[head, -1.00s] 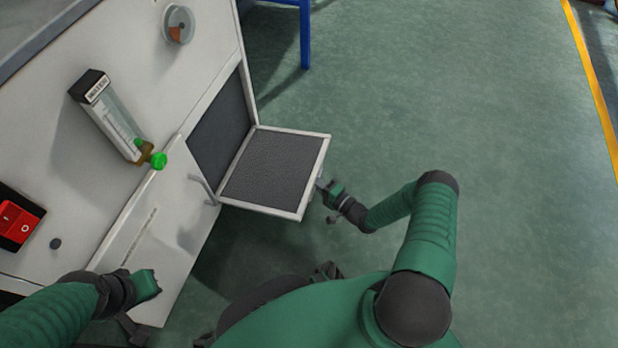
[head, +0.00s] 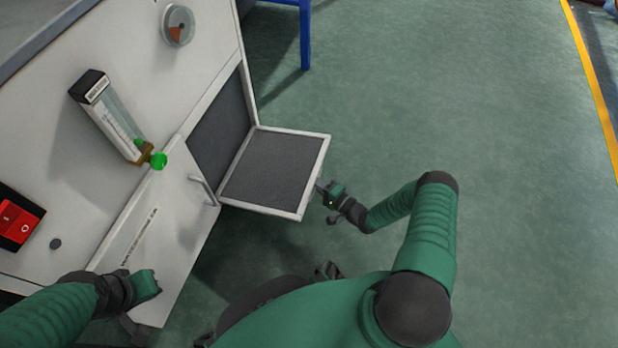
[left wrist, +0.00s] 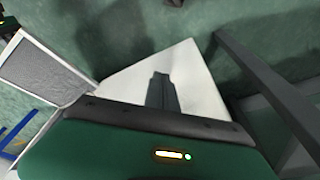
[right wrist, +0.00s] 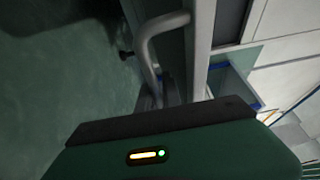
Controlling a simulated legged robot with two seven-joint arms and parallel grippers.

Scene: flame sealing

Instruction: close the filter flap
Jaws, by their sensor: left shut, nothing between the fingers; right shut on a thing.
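The filter flap (head: 272,172), a white frame around dark grey mesh, stands open and sticks out from the machine's side. Its mesh also shows in the left wrist view (left wrist: 43,72). My right gripper (head: 325,190) is at the flap's outer edge, shut on the flap's handle. In the right wrist view the curved grey handle (right wrist: 150,45) runs down to the fingers, beside the flap's edge (right wrist: 203,45). My left gripper (head: 156,284) is shut and empty over the white door panel (head: 150,250); its closed fingers show in the left wrist view (left wrist: 160,92).
The machine's white body (head: 110,175) carries a flow meter (head: 110,118) with a green knob, a round gauge (head: 177,25) and a red switch (head: 17,222). The door panel has a bar handle (head: 203,190). A blue leg (head: 305,35) stands behind. The floor right is clear.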

